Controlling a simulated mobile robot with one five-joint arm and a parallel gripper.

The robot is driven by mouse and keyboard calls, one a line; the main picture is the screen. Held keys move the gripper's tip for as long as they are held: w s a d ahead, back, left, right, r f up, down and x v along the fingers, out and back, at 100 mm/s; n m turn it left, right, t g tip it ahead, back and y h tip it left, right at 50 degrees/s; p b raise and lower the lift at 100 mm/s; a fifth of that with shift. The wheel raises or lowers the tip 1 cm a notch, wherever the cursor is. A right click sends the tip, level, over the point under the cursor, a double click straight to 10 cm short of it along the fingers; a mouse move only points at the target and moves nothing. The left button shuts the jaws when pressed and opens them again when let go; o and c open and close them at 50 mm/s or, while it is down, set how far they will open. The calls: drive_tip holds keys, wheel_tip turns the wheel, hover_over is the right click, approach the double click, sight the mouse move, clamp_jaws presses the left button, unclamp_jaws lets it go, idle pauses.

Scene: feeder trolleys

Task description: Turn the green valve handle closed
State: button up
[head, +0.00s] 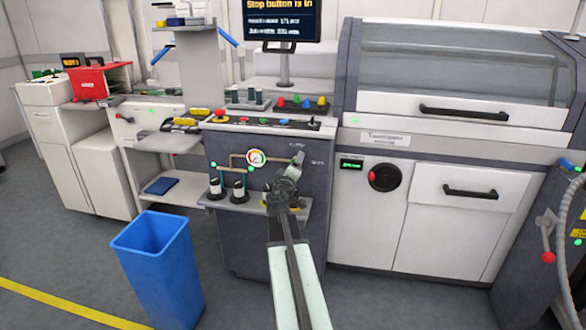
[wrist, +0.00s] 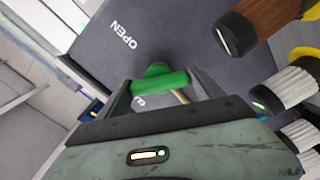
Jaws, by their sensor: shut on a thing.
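The green valve handle (wrist: 162,82) shows in the wrist view as a short bar with a round hub behind it, in front of a dark panel. My gripper (wrist: 164,88) is shut on it, with one finger on each side of the bar. The word OPEN (wrist: 122,36) is printed on the panel above and left of the handle. Another marking below the bar is mostly hidden by it. In the head view my gripper (head: 298,160) is at the right part of the dark panel (head: 240,145), and the handle is hidden behind it.
A gauge (head: 256,158) and pipes are left of my gripper. A grey shelf (head: 262,205) below carries dark-and-white cylindrical items (head: 238,190). Several such items crowd the wrist view's right side. A blue bin (head: 158,262) stands on the floor at left. A screen (head: 284,20) reads "Stop button is in".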

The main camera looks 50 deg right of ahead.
drive_tip(key=n, duration=0.5)
drive_tip(key=shift+s+d, duration=0.2)
drive_tip(key=shift+n, duration=0.3)
idle(0.3)
drive_tip(key=o, duration=1.4)
drive_tip(key=shift+c, duration=0.2)
drive_tip(key=shift+w+a, duration=0.1)
drive_tip(key=v, duration=0.7)
drive_tip(key=shift+s+a, duration=0.25)
drive_tip(key=shift+a, duration=0.1)
